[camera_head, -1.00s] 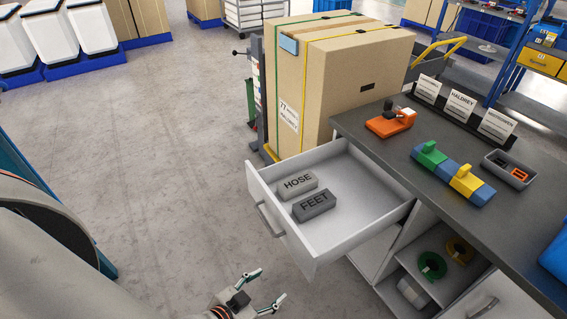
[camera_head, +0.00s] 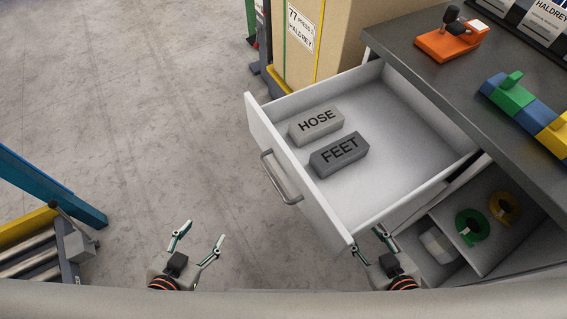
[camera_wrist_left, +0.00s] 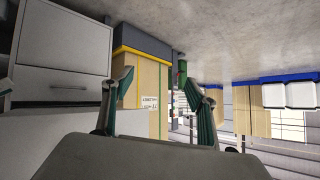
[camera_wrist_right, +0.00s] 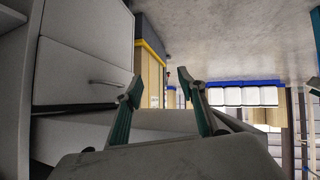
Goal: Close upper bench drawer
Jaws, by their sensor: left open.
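The upper bench drawer (camera_head: 400,125) is pulled out. Its white front with a grey bar handle (camera_head: 281,178) faces lower left in the head view. My left gripper (camera_head: 201,236) is open and empty, left of and apart from the drawer front, over the floor. My right gripper (camera_head: 369,241) is beside the drawer's near front corner, partly hidden in the head view; I cannot tell whether it touches. Its fingers are spread with nothing between them in the right wrist view (camera_wrist_right: 157,85). The left fingers are also spread in the left wrist view (camera_wrist_left: 155,85).
The dark bench top (camera_head: 440,85) holds an orange device (camera_head: 452,42). A large carton (camera_head: 335,40) stands behind the drawer. Open shelves with tape rolls are below.

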